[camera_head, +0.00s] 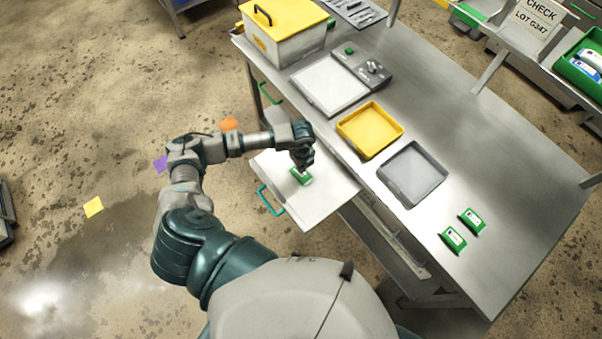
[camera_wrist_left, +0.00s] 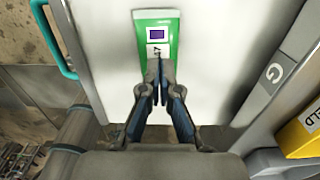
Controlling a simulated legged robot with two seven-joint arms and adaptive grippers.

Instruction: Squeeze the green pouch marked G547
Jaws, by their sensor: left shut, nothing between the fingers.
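A green pouch (camera_head: 301,176) lies on the pale pulled-out shelf (camera_head: 325,200) at the table's left side. My left gripper (camera_head: 304,166) is over this pouch, pointing down. In the left wrist view the gripper (camera_wrist_left: 157,83) has its fingertips together at the pouch's near end; I cannot tell whether they touch it. Two more green pouches (camera_head: 453,239) (camera_head: 472,219) lie on the table's right part. My right gripper is not in view.
A yellow tray (camera_head: 344,142) and a grey tray (camera_head: 388,190) stand on the metal table (camera_head: 500,185). A white plate with a control box (camera_head: 371,72) and a yellow-lidded bin (camera_head: 285,47) are farther back. A sign (camera_head: 535,20) reads CHECK.

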